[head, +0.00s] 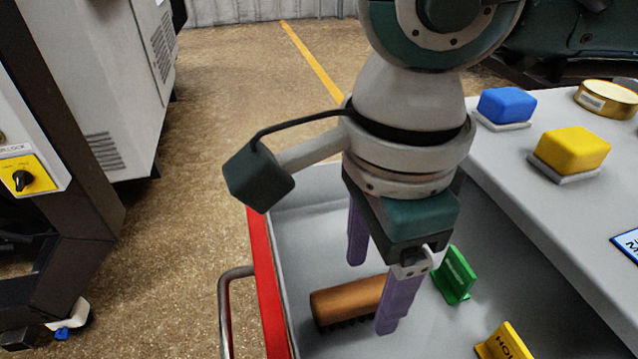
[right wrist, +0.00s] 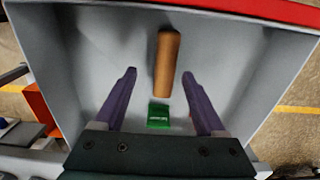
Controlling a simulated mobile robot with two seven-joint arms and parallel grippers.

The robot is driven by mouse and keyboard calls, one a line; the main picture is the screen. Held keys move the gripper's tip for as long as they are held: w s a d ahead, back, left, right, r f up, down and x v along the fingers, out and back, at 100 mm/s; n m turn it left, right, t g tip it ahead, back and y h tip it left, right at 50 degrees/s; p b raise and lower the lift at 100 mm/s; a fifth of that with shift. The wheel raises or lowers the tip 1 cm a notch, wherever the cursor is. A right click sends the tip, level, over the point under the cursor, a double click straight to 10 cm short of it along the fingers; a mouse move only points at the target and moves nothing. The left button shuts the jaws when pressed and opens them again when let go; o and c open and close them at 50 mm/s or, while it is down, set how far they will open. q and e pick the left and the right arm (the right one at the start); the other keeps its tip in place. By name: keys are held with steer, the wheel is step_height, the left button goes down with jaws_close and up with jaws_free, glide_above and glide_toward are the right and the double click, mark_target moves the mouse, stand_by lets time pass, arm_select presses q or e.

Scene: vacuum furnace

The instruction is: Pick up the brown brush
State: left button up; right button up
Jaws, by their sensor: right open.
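The brown brush (head: 346,300) lies bristles down on the grey floor of a drawer or tray in the head view. In the right wrist view the brush (right wrist: 167,62) points away from me, ahead of and between the fingertips. My right gripper (head: 378,292) is open, with its two purple fingers pointing down over the tray. In the head view one finger covers the brush's right end. In the right wrist view the open fingers (right wrist: 160,73) stand either side of the brush's near end, apart from it. My left gripper is not in view.
A green sign block (head: 455,275) stands right of the brush; it also shows in the right wrist view (right wrist: 159,115). A yellow block (head: 503,343) stands nearer. The tray has a red-edged wall (head: 268,285). Blue (head: 507,105) and yellow (head: 572,149) blocks sit on the surface at right.

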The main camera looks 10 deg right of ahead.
mark_target(359, 292)
steer(key=f, duration=0.4)
steer(key=shift+w+a+f+b, duration=0.3)
steer(key=shift+w+b, duration=0.05)
steer(key=shift+c, duration=0.2)
jaws_close()
